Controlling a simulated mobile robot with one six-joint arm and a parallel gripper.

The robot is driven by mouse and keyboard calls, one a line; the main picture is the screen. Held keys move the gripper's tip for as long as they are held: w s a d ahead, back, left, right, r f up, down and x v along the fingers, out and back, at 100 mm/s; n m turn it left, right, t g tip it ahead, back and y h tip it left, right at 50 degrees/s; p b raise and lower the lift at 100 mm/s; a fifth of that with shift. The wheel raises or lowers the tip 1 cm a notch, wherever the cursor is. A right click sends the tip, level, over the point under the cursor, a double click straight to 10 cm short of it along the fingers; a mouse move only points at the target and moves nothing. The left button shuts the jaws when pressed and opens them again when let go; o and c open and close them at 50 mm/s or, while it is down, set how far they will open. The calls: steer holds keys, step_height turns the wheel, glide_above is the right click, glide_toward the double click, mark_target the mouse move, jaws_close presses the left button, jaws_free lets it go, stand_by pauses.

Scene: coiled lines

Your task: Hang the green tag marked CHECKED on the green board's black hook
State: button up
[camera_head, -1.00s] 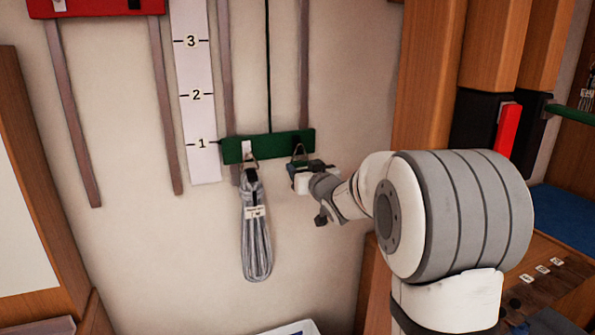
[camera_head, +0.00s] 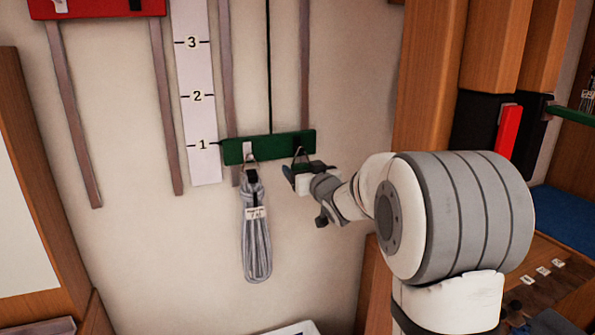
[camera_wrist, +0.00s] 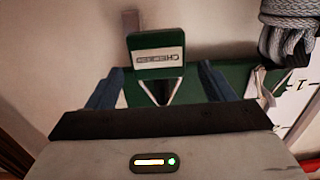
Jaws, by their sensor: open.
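The green board (camera_head: 269,147) is fixed to the wall, with a light hook at its left and a black hook (camera_head: 298,146) at its right. The green tag (camera_wrist: 155,42), with its CHECKED label, shows in the wrist view between my fingers. Its cord runs in a narrow triangle up to the black hook in the head view, so the tag appears to hang there. My gripper (camera_wrist: 159,72) is open, with one blue finger on each side of the tag and a gap on both sides. In the head view my gripper (camera_head: 300,176) partly covers the tag.
A grey coiled line (camera_head: 257,230) with a paper label hangs from the board's left hook, close beside my gripper. A numbered white scale (camera_head: 198,95) is on the wall to the left. A red board (camera_head: 95,8) is at upper left. The wall below my gripper is clear.

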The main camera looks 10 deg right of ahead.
steer(key=shift+s, duration=0.1)
steer(key=s+f+g+h, duration=0.1)
steer(key=s+f+g, duration=0.4)
steer(key=s, duration=0.8)
steer(key=s+a+f+m+g+h, duration=0.1)
steer(key=s+f+g, duration=0.4)
steer(key=s, duration=0.8)
steer(key=s+f+m+g+h, duration=0.1)
steer(key=s+f+g, duration=0.4)
steer(key=s, duration=0.9)
step_height(320, 180, down, 2)
steer(key=shift+a+f+b, duration=0.1)
steer(key=shift+a+b, duration=0.15)
steer(key=shift+b, duration=0.15)
steer(key=shift+c, duration=0.2)
